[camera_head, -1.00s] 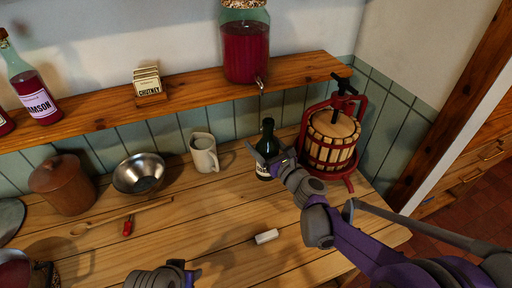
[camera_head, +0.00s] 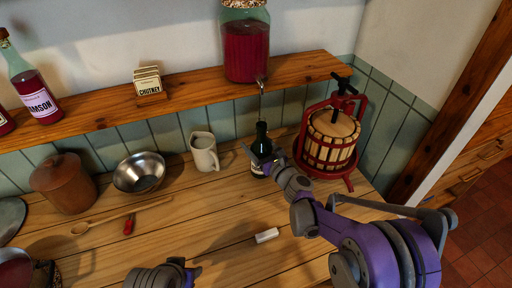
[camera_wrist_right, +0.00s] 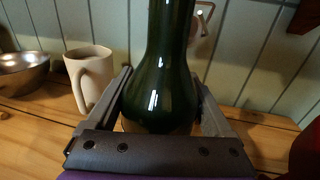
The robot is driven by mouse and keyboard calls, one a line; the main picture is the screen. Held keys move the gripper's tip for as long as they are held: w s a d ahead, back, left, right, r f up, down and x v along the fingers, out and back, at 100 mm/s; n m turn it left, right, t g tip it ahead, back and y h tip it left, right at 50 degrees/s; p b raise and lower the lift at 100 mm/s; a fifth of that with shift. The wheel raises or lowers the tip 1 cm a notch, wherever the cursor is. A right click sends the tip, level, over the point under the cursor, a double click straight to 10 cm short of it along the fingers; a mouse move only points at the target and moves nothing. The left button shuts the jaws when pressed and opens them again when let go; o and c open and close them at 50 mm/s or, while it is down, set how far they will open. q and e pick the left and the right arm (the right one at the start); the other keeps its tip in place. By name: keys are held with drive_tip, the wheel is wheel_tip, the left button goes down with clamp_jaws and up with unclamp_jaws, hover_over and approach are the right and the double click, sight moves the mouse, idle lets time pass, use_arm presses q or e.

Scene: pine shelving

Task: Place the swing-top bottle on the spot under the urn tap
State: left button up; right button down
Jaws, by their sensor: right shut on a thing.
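The dark green swing-top bottle (camera_head: 262,134) stands upright over the pine counter, below and roughly in line with the urn tap (camera_head: 260,82). The urn (camera_head: 246,50) is a glass jar of red liquid on the shelf above. My right gripper (camera_head: 264,160) is shut on the bottle; in the right wrist view the bottle (camera_wrist_right: 158,75) fills the space between its fingers (camera_wrist_right: 160,115). I cannot tell whether the bottle's base touches the counter. No marked spot is discernible under the tap. My left gripper (camera_head: 180,272) is at the bottom edge, its fingers unclear.
A red fruit press (camera_head: 330,140) stands close right of the bottle. A cream mug (camera_head: 204,152) and metal bowl (camera_head: 139,173) are to the left. A white block (camera_head: 266,236) lies in front. The shelf (camera_head: 190,95) overhangs behind.

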use_arm(q)
drive_tip(key=shift+r, duration=0.1)
use_arm(e)
drive_tip(key=shift+w+f, duration=0.25)
drive_tip(key=shift+f, duration=0.7)
use_arm(q)
drive_tip(key=shift+f, duration=0.2)
use_arm(e)
drive_tip(key=shift+f, duration=0.15)
unclamp_jaws()
